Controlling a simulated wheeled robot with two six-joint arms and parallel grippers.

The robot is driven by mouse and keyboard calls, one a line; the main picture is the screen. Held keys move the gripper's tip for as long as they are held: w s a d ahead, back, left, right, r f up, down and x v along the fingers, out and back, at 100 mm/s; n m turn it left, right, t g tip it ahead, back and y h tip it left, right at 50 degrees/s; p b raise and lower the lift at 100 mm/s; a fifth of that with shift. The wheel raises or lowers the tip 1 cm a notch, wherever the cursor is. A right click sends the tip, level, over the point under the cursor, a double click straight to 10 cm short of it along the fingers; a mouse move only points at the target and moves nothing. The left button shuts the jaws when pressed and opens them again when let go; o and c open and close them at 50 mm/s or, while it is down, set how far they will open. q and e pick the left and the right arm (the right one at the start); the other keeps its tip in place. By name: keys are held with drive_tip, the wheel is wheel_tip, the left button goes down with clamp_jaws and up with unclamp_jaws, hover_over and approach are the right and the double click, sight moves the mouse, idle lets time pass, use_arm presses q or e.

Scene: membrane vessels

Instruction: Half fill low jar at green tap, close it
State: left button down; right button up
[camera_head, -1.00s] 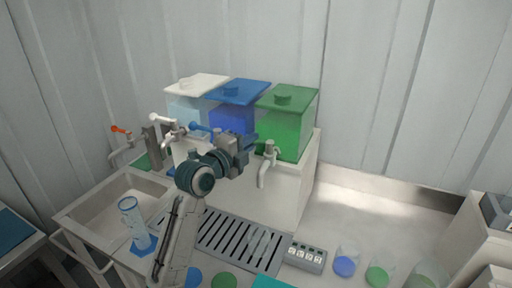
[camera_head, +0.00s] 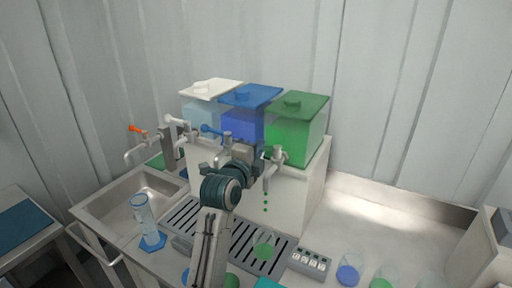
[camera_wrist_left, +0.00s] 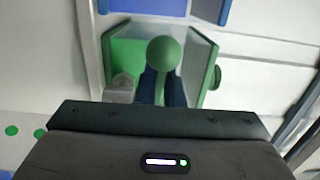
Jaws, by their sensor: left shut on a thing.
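The green tap (camera_head: 272,166) sticks out below the green-lidded tank (camera_head: 297,130). Green drops (camera_head: 265,202) fall in a line from its spout. Below it a low clear jar (camera_head: 264,249) stands on the slotted drip tray, its inside tinted green; the exact level is too small to tell. My left gripper (camera_head: 262,153) is at the tap's handle. In the left wrist view its dark fingers are shut on the green tap lever (camera_wrist_left: 165,54), whose round knob shows between them. A green disc (camera_head: 232,281), possibly a lid, lies at the front edge.
Blue (camera_head: 243,122) and white-lidded (camera_head: 205,103) tanks stand left of the green one. A measuring cylinder (camera_head: 146,215) stands left of the drip tray (camera_head: 188,217). A button panel (camera_head: 310,263) and small vessels (camera_head: 347,274) are at the right. The counter behind them is clear.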

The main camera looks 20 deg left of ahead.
use_arm(q)
drive_tip(key=c, duration=1.5)
unclamp_jaws()
drive_tip(key=shift+c, duration=0.2)
drive_tip(key=s+a+b, duration=0.1)
drive_tip(key=s+b, duration=0.2)
drive_tip(key=s, duration=0.7)
drive_tip(key=shift+s+a+b, duration=0.2)
drive_tip(key=shift+s+b, duration=0.15)
drive_tip(key=shift+s, duration=0.05)
